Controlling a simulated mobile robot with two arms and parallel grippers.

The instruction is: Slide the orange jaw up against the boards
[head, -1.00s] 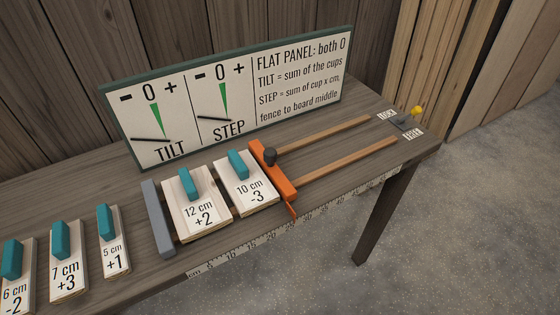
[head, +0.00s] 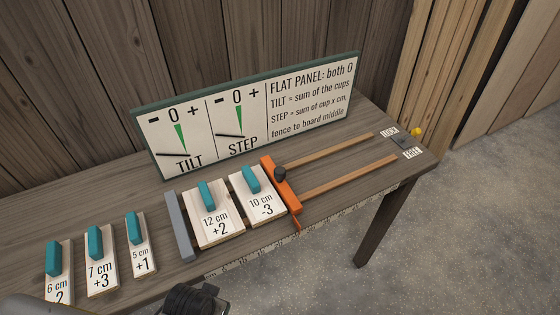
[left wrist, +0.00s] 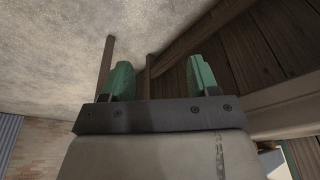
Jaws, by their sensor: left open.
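The orange jaw (head: 282,187) with a dark round knob (head: 280,174) stands across the bench beside the right edge of the 10 cm, -3 board (head: 262,198). I cannot tell whether they touch. The 12 cm, +2 board (head: 213,220) lies left of it with a narrow gap, beside the grey fence (head: 180,228). Each board has a teal handle. My left gripper (left wrist: 160,70) shows its two green fingers wide apart and empty in the left wrist view. In the head view only dark and grey parts of my arm show at the bottom edge, short of the boards.
Boards marked 5 cm (head: 141,245), 7 cm (head: 102,268) and 6 cm (head: 59,282) lie at the left. A sign panel (head: 245,112) stands behind. Two wooden rails (head: 345,177) run right of the jaw to a yellow-knobbed lever (head: 416,134).

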